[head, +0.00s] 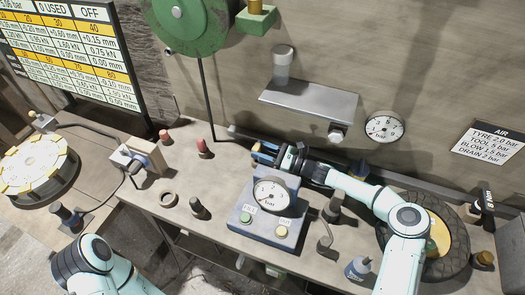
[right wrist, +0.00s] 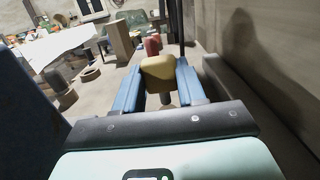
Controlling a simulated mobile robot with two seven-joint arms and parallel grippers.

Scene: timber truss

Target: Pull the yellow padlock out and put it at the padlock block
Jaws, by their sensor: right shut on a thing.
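My right gripper (head: 264,154) reaches left behind the grey gauge box (head: 262,222). It is shut on the yellow padlock (head: 256,147), of which only a small part shows in the head view. In the right wrist view, the padlock's rounded yellow body (right wrist: 159,74) sits between the two blue fingers (right wrist: 160,88), with a grey part below it. I cannot tell if the padlock still touches anything beneath. A wooden block (head: 155,154) stands at the left of the bench; I cannot tell if it is the padlock block. My left gripper is out of view; its arm shows at lower left.
Two red-topped pieces (head: 203,148) stand at the back left of the bench, near a thin dark pole (head: 207,100). A metal shelf (head: 309,103) juts from the wall. A tyre (head: 455,215) lies at right.

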